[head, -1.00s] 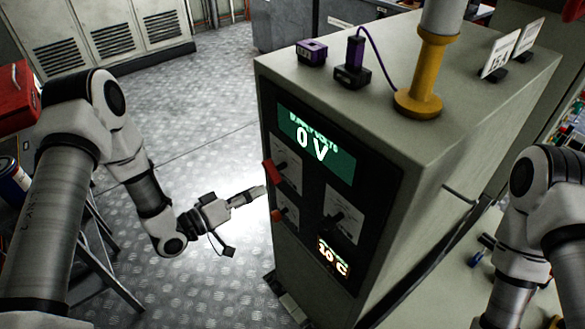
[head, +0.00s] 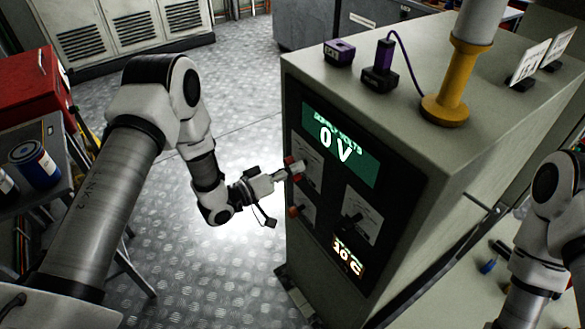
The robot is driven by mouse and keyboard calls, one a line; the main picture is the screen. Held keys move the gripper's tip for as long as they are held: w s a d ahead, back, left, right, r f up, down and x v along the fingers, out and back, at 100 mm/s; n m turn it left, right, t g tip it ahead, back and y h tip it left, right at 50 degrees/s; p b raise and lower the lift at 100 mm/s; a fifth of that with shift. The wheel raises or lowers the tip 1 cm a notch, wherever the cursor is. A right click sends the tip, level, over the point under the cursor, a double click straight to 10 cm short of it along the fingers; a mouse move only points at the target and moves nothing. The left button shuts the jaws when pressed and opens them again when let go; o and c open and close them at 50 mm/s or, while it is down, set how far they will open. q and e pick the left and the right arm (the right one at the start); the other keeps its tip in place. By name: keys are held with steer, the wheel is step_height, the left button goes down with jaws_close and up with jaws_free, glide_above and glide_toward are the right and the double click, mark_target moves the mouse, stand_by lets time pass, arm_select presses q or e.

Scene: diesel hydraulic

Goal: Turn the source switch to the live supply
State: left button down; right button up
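The grey cabinet (head: 420,150) has a dark front panel with a green display (head: 340,147) reading 0 V. An upper switch with a red handle (head: 297,165) sits on a pale plate at the panel's left. A lower red-handled switch (head: 295,211) is below it, and a black knob (head: 351,220) is on a plate to the right. The plate labels are too small to read, so I cannot tell which is the source switch. My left gripper (head: 284,174) is at the upper red handle, seemingly touching it; its fingers are too small to judge. My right gripper is not visible.
An orange display (head: 348,256) is low on the panel. Purple-and-black blocks (head: 380,70), a yellow-based post (head: 446,108) and sign cards (head: 527,58) stand on the cabinet top. A red box (head: 35,88) and cans are at left. Floor left of the cabinet is clear.

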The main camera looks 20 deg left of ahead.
arm_select(q)
steer(key=shift+m, duration=0.3)
steer(key=m+b, duration=0.2)
steer(key=m, duration=0.1)
steer(key=shift+f, duration=0.15)
steer(key=m+b, duration=0.2)
steer(key=m, duration=0.3)
steer(key=shift+m, duration=0.4)
steer(key=m+b, duration=0.2)
steer(key=m, duration=0.2)
steer(key=shift+m, duration=0.3)
steer(key=shift+m+b, duration=1.15)
steer(key=shift+m, duration=0.75)
steer(key=c, duration=1.1)
jaws_free()
